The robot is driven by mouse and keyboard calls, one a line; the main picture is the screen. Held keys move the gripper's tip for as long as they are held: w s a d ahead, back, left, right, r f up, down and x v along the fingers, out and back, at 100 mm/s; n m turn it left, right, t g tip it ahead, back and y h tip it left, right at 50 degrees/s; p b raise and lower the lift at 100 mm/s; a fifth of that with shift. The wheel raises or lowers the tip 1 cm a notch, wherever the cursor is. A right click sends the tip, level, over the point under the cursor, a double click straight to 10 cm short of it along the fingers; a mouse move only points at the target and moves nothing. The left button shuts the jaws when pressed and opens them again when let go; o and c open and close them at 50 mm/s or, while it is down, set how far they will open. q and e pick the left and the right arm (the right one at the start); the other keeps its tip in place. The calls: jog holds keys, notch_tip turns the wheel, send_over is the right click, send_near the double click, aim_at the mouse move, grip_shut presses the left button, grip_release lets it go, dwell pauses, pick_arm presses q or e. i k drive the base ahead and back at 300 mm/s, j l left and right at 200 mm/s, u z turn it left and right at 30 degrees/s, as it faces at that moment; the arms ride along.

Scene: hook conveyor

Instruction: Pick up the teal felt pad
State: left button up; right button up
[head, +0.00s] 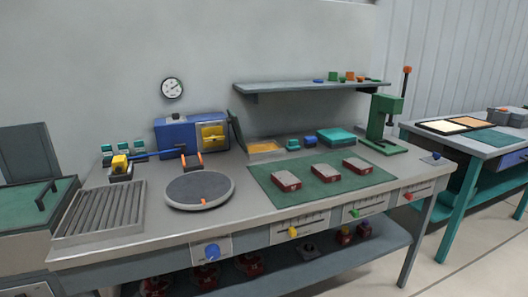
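No gripper of mine shows in the head view. I cannot tell for sure which thing is the teal felt pad. A flat dark teal-green pad (497,138) lies on the side table at the far right. A larger green mat (285,197) lies flat on the main bench, with three red blocks with grey tops (328,170) standing on it. A thicker teal block (340,137) sits at the bench's back, behind the mat.
The main bench (245,220) carries a round grey turntable (200,190), a ribbed metal tray (98,213), a blue machine (190,135) and a green press (386,120). A shelf (300,87) hangs above. Clear floor (480,255) lies at right.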

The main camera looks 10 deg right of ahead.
aim_at(293, 146)
jog(key=i+l+u, duration=0.65)
jog(key=l, duration=0.3)
